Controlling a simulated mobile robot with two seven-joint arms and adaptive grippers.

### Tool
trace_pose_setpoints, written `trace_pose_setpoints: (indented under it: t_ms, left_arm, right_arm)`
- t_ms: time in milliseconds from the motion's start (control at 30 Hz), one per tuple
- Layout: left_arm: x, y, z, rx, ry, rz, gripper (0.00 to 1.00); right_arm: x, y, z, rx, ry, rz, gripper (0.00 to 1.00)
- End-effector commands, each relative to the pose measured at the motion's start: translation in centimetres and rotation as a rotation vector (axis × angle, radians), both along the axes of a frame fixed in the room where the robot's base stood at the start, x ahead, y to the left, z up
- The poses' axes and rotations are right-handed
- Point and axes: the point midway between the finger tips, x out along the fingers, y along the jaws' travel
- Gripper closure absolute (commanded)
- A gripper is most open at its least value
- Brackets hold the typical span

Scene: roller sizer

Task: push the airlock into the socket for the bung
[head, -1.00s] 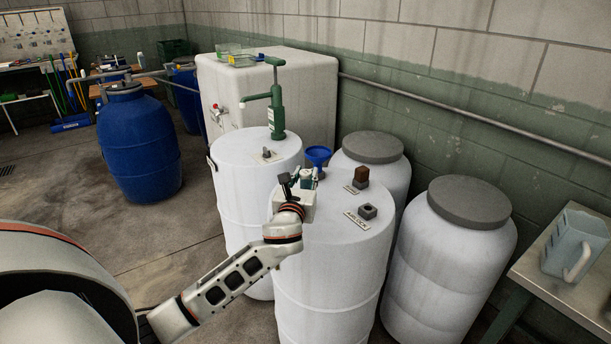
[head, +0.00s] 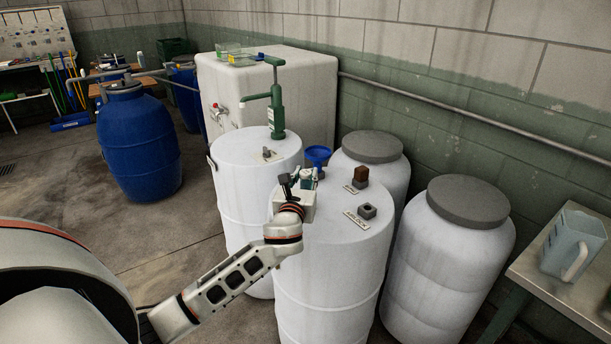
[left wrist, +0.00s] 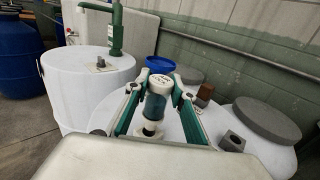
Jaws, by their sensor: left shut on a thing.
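The airlock (left wrist: 157,106) is a clear bluish cylinder with a white, red-lettered cap. My left gripper (left wrist: 158,88) is shut on it, one green finger on each side. In the head view the left gripper (head: 304,180) is above the front white drum's top, left of its sockets. A white collar shows below the airlock; I cannot tell whether they touch. A grey square socket (head: 368,211) with an open top has a label that seems to read "airlock". Behind it a brown block (head: 361,174) stands at another small label, too small to read; any socket under it is hidden. My right gripper is not in view.
The front white drum (head: 330,285) carries the sockets. A blue funnel (head: 318,155) is behind the gripper. A green hand pump (head: 277,105) stands on the drum behind left. Grey-lidded drums (head: 445,255) are at the right, with a jug (head: 572,245) on a table.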

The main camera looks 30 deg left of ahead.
Motion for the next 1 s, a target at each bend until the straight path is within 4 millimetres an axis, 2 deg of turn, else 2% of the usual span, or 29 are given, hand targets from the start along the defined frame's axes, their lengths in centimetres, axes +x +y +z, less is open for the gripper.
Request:
trace_pose_setpoints:
  t_ms: [267, 1000]
  left_arm:
    - [0.00, 0.00, 0.14, 0.001, -0.001, 0.000, 0.96]
    - [-0.01, -0.01, -0.77, 0.000, 0.000, 0.000, 0.96]
  right_arm:
    - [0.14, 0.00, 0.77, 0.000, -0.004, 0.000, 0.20]
    - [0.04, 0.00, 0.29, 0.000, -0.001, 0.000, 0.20]
